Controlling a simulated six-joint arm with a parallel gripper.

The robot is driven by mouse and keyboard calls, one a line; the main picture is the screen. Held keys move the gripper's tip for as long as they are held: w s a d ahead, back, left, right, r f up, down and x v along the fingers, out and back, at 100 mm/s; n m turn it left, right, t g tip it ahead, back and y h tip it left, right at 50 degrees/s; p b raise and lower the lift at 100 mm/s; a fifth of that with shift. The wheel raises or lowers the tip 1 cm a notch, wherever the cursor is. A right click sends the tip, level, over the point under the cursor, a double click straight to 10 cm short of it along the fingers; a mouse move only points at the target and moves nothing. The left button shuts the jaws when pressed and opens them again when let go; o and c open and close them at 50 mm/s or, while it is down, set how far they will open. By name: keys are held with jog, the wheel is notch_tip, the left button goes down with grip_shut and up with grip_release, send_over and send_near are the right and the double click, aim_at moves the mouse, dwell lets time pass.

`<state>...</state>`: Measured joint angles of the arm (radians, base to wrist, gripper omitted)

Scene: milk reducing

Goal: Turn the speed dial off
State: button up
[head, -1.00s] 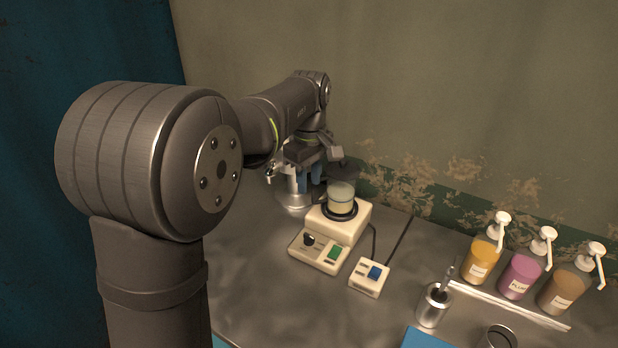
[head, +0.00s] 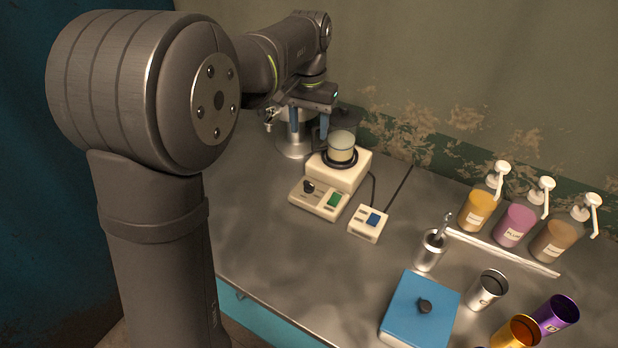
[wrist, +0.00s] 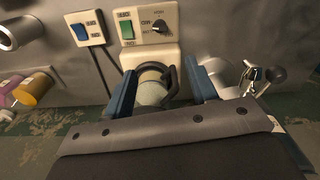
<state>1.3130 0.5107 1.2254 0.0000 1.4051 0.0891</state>
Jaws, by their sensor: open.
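The speed dial is a dark knob (head: 309,187) on the front panel of a cream hotplate unit (head: 340,172). It also shows in the wrist view (wrist: 160,26), next to a green switch (wrist: 126,30). A jar of pale liquid (head: 341,147) stands on the unit's round plate, with a dark ring around its base. My gripper (head: 310,132) is open behind and left of the jar, apart from the dial. In the wrist view its two blue fingers (wrist: 163,88) are spread on either side of the jar and dark ring.
A small box with a blue switch (head: 369,223) sits right of the unit, with cables behind. A metal pitcher (wrist: 250,76) is beside my gripper. A utensil cup (head: 430,251), pump bottles (head: 515,225) and a blue box (head: 420,312) are farther right. Table left of the dial is clear.

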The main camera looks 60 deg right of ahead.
jog(key=m, duration=0.4)
send_near(309, 183)
notch_tip(309, 183, down, 8)
jog(key=shift+f, duration=0.2)
jog(key=c, duration=1)
